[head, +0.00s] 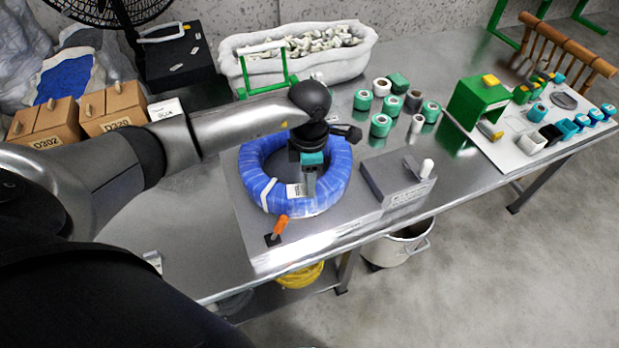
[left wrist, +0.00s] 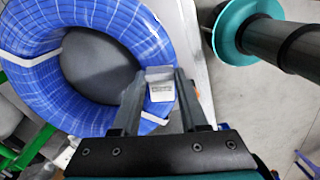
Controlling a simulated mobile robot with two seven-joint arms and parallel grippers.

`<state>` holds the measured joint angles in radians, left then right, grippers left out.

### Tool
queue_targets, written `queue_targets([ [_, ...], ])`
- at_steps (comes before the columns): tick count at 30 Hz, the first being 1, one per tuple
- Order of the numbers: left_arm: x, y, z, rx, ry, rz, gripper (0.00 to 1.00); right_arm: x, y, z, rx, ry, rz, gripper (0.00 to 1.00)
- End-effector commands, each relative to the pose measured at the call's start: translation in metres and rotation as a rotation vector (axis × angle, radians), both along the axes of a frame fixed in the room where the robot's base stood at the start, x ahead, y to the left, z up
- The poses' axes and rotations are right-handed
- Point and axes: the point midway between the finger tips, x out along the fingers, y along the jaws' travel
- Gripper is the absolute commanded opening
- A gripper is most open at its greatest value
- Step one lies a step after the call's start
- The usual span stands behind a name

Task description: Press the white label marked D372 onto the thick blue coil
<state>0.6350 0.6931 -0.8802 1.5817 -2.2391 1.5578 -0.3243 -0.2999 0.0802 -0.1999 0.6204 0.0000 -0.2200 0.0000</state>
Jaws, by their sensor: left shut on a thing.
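The thick blue coil (head: 336,185) lies flat on a grey platform on the metal bench, with white bands around it. It fills the upper left of the left wrist view (left wrist: 30,62). My left gripper (head: 308,187) points down over the coil's near side. It is shut on a small white label (head: 293,190), which shows between the fingertips in the left wrist view (left wrist: 160,86). The label is over the coil's blue windings; I cannot tell whether it touches them. Its print is too small to read. My right gripper is in neither view.
An orange-handled lever (head: 280,226) stands in front of the coil, and a grey block with a white knob (head: 396,182) to its right. Green and white rolls (head: 381,125) stand behind. A white bin of fittings (head: 300,55) is at the back. Bench front left is mostly clear.

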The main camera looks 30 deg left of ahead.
Motion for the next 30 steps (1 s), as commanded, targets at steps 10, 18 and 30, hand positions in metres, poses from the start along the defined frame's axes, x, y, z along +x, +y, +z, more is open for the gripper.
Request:
queue_targets([
  [10, -0.0011, -0.0002, -0.0019, 0.001, 0.003, 0.000, 0.53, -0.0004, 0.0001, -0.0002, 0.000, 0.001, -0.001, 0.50],
  [18, -0.0007, -0.0002, -0.0012, 0.000, 0.001, 0.000, 0.72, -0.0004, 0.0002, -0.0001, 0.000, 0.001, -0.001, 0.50],
  [30, -0.0006, -0.0003, -0.0005, 0.000, 0.001, 0.000, 0.88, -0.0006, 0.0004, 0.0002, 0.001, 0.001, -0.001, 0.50],
])
